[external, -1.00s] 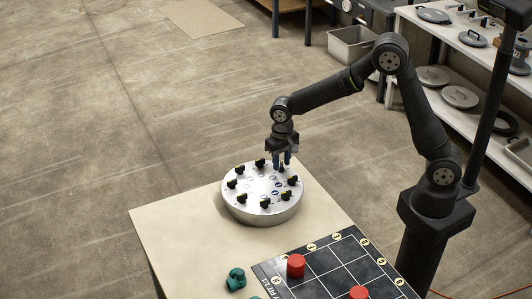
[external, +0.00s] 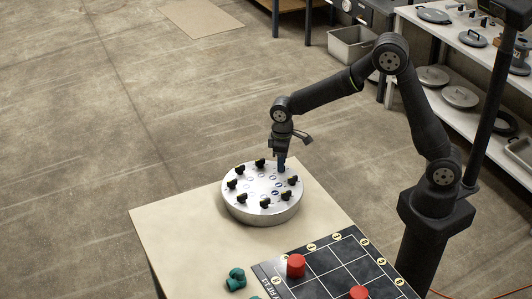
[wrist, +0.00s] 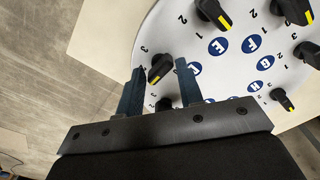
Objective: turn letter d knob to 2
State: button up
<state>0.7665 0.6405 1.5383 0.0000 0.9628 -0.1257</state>
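A round silver-white dial plate (external: 262,211) carries a ring of black knobs with yellow marks; it also fills the upper right of the wrist view (wrist: 190,20). My gripper (external: 281,170) is low over its far right side. In the wrist view my gripper (wrist: 160,67) is open, with one blue finger on each side of a black knob (wrist: 160,69). Small gaps show beside this knob. The blue letter label (wrist: 194,68) inward of it is partly covered by a finger, so I cannot read it surely. A 3 shows near the knob.
Other knobs (wrist: 212,12) stand close around the ring, and one knob (wrist: 163,104) shows between my fingers nearer the palm. On the table, a dark grid board (external: 325,262) holds red cylinders (external: 296,265). A green fitting (external: 236,279) lies beside it.

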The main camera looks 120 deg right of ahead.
jog(key=shift+n, duration=0.4)
jog(key=shift+o, duration=0.6)
jog(key=o, duration=0.4)
jog(key=shift+c, duration=0.2)
notch_tip(320, 180, up, 17)
jog(key=n, duration=0.7)
notch_tip(320, 180, down, 17)
jog(key=shift+c, duration=0.3)
jog(key=c, duration=0.9)
